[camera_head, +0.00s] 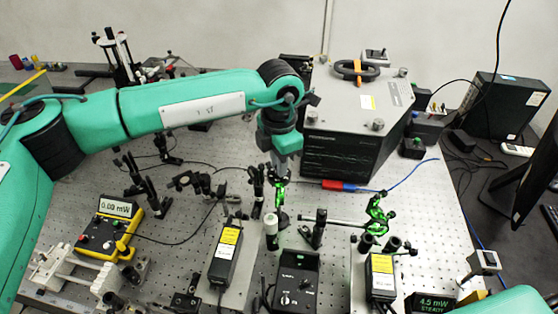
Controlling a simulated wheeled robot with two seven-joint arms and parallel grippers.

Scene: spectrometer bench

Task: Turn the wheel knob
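My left arm reaches in from the left, and its gripper (281,172) points down over the middle of the bench, just left of the large black box. Its fingers are small and partly merge with a green-lit optic mount (279,193) below them, so I cannot tell whether they touch it or how far apart they are. A second green-lit optic mount (376,212) stands to the right, on its own post. I cannot tell for sure which part is the wheel knob. A black controller (296,281) at the front has a small round dial. My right gripper is out of view.
The large black box (350,150) with a top handle stands behind the mounts. A yellow meter (108,228) reads 0.00 mW at left; a small display (436,303) reads 4.5 mW STEADY at front right. Posts, cables and labelled black modules (225,255) crowd the perforated bench.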

